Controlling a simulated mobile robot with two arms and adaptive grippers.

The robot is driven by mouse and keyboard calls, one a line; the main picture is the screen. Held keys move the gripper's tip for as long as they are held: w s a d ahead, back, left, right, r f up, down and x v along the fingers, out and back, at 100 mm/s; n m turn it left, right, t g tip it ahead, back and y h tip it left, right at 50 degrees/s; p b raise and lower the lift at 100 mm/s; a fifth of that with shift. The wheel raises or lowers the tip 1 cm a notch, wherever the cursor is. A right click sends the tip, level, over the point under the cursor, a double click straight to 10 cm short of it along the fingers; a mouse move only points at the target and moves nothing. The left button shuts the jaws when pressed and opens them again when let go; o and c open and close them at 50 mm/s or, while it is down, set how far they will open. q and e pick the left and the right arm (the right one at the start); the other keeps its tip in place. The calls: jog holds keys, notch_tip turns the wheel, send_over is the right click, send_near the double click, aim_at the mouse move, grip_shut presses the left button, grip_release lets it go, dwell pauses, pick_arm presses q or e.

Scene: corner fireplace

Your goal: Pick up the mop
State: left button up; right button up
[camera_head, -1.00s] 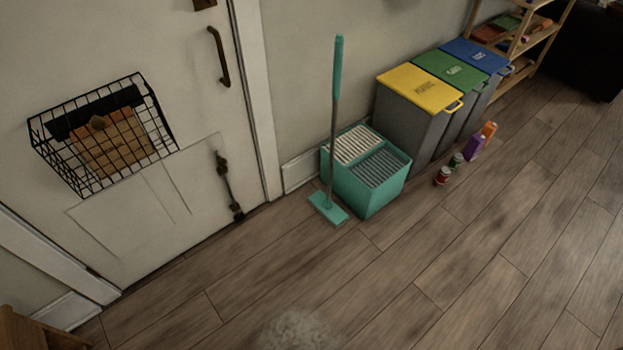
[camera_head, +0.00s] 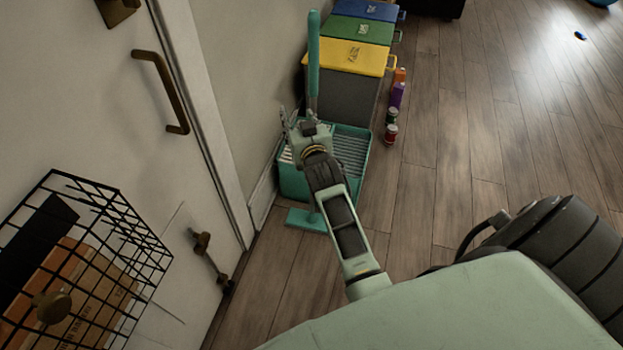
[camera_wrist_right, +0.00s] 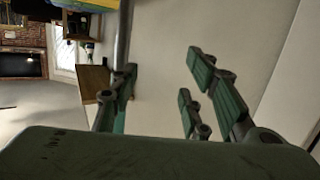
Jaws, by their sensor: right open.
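The mop (camera_head: 313,52) stands upright by the wall, with a teal upper handle and a flat teal head (camera_head: 306,220) on the floor. My right gripper (camera_head: 298,118) is open at the mop's pole, in front of the teal bucket (camera_head: 364,158), and my arm hides the lower pole. In the right wrist view, the grey mop pole (camera_wrist_right: 122,38) appears at the left finger of my open gripper (camera_wrist_right: 160,78). I cannot tell whether they touch. My left gripper is not in view.
Yellow (camera_head: 345,56), green (camera_head: 362,31) and blue-lidded bins stand behind the bucket. A door with a wire basket (camera_head: 120,215) is at left. The floor at right is mostly clear.

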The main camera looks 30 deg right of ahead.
aim_at(314, 74)
jog(key=d+r+m+t+h+b, duration=0.1)
jog(key=d+r, duration=0.1)
jog(key=r, duration=0.3)
jog(key=d+r+m+h, duration=0.1)
jog(key=d+r, duration=0.2)
jog(key=r, duration=0.1)
jog(key=x, duration=0.2)
jog(key=b+x, duration=0.1)
jog(key=x, duration=0.2)
jog(key=shift+w+d, duration=0.15)
jog(key=shift+d, duration=0.2)
jog(key=shift+w+d, duration=0.2)
jog(key=shift+w, duration=0.3)
pick_arm(q)
jog(key=w+r, duration=0.1)
jog(key=r, duration=0.1)
jog(key=w+r, duration=0.2)
jog(key=shift+w+d+r, duration=0.15)
jog(key=shift+w+d, duration=0.05)
jog(key=shift+w, duration=0.1)
pick_arm(e)
jog(key=shift+c, duration=0.6)
grip_shut()
jog(key=shift+r, duration=0.1)
